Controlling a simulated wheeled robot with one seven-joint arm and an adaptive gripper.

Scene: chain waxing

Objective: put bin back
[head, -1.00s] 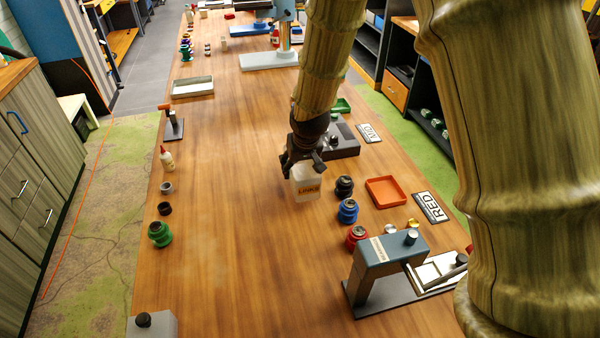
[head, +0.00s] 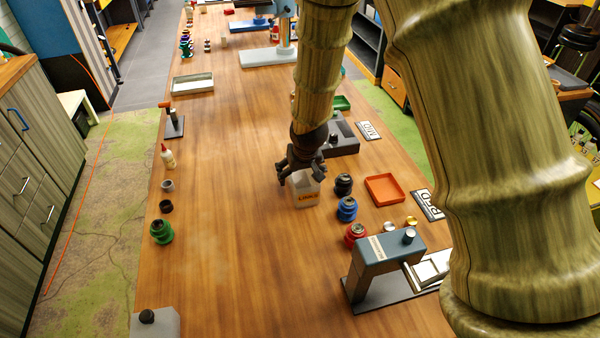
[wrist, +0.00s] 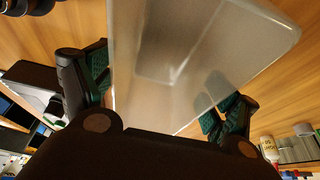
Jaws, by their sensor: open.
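My gripper (head: 301,174) is at the bin's upper back side, jaws open. In the wrist view the bin (wrist: 185,60) fills the middle, between the two parted fingers of my gripper (wrist: 160,95). Any contact between the fingers and the bin walls is unclear.
A black spool (head: 343,185), blue spool (head: 347,209) and red spool (head: 355,235) stand right of the bin. An orange tray (head: 385,189) lies beyond them. A blue-grey press (head: 385,255) stands at front right. The table's left-centre is clear.

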